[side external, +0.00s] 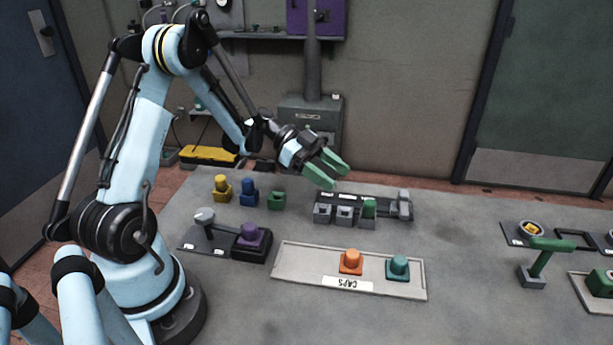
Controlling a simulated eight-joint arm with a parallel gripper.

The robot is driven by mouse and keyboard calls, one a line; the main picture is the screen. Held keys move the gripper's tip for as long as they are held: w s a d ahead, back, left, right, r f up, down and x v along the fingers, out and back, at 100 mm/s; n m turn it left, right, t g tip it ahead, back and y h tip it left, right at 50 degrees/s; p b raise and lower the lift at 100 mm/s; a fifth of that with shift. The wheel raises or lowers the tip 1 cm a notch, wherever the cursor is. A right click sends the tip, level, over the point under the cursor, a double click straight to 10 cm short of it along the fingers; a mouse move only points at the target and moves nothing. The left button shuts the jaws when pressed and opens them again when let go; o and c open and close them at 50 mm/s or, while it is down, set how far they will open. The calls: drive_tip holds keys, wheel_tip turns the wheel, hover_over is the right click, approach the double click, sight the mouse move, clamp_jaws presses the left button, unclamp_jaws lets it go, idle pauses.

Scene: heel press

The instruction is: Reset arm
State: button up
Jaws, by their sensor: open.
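My gripper (326,168), with two green fingers, is open and empty. It hangs above the back middle of the grey table (450,250), apart from the objects below. My light blue arm reaches over from the left. A pale tray labelled CAPS (300,272) lies at the front middle, with an orange cap piece (350,262) and a teal cap piece (398,267) on it. A purple piece (252,236) sits on a dark base with a grey-knobbed lever (205,217) at the left.
Yellow (221,188), blue (249,192) and green (277,200) pieces stand at the back left. A dark rack (380,207) holds grey blocks and a green piece (368,208). A green-handled stand (540,258) and a small bowl (530,229) are at right. The table between is clear.

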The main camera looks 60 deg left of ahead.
drive_tip(key=shift+v, duration=0.8)
drive_tip(key=shift+d, duration=0.15)
drive_tip(key=s+d+r+n+t+y, duration=0.1)
drive_tip(key=s+d+r+n+y, duration=0.2)
drive_tip(key=s+n+y, duration=0.2)
drive_tip(key=s+d+r+n+t+y, duration=0.1)
drive_tip(key=s+d+r+n+y, duration=0.2)
drive_tip(key=s+n+y, duration=0.3)
drive_tip(key=shift+d+n+y, duration=0.8)
drive_tip(key=shift+d+n, duration=0.05)
drive_tip(key=shift+n, duration=0.35)
drive_tip(key=shift+r, duration=0.1)
